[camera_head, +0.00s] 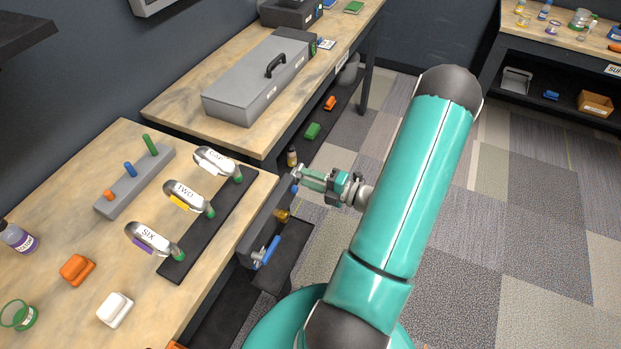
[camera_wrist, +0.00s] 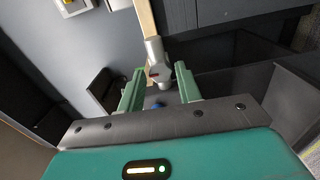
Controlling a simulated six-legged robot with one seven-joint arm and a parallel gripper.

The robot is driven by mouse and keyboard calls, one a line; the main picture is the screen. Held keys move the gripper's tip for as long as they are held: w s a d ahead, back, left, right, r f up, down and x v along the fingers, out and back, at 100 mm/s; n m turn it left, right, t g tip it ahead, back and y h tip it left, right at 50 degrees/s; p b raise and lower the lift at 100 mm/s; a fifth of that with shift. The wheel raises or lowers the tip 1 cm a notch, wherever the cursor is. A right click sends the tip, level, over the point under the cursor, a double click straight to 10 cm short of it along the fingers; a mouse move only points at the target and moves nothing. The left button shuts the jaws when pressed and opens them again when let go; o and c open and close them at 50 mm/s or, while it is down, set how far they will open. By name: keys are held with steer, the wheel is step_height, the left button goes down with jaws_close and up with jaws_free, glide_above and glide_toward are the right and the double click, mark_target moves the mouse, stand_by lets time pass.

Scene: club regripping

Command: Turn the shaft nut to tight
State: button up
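My gripper (camera_head: 304,178) is at the dark panel (camera_head: 266,222) on the bench's right side, in the head view. In the wrist view, the two green fingers of my gripper (camera_wrist: 159,70) stand apart. A grey rounded part with a small red mark (camera_wrist: 154,60) shows between and beyond the fingertips. I cannot tell whether the fingers touch it, or whether it is the shaft nut. A small blue part (camera_wrist: 157,105) shows lower between the fingers. On the panel, a gold knob (camera_head: 282,215) and a blue handle (camera_head: 267,251) sit nearer than my gripper.
Three labelled club heads (camera_head: 150,237) lie along a black strip on the near bench. A grey block with coloured pegs (camera_head: 134,182), an orange piece (camera_head: 76,268) and a white piece (camera_head: 115,309) are there too. A grey toolbox (camera_head: 257,80) is behind. The floor at right is clear.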

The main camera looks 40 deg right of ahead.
steer(key=shift+w, duration=0.1)
steer(key=v, duration=1.3)
steer(key=shift+s, duration=0.4)
steer(key=w+a+r+n+g+y, duration=0.2)
steer(key=w+a+r+n+g, duration=0.2)
steer(key=a+r+n+g, duration=0.6)
steer(key=w+a+r+n+g+y, duration=0.2)
steer(key=w+a+r+n+g, duration=0.2)
steer(key=a+n, duration=0.75)
steer(key=s+a+r+n+t+h, duration=0.1)
steer(key=a+r+n+h, duration=0.4)
steer(key=n, duration=0.9)
steer(key=s+a+r+n+t+h, duration=0.1)
steer(key=a+r+n+h, duration=0.4)
steer(key=r+n, duration=0.5)
steer(key=s+a+n, duration=0.1)
steer(key=n, duration=0.3)
steer(key=shift+n+t, duration=0.3)
steer(key=shift+n, duration=0.05)
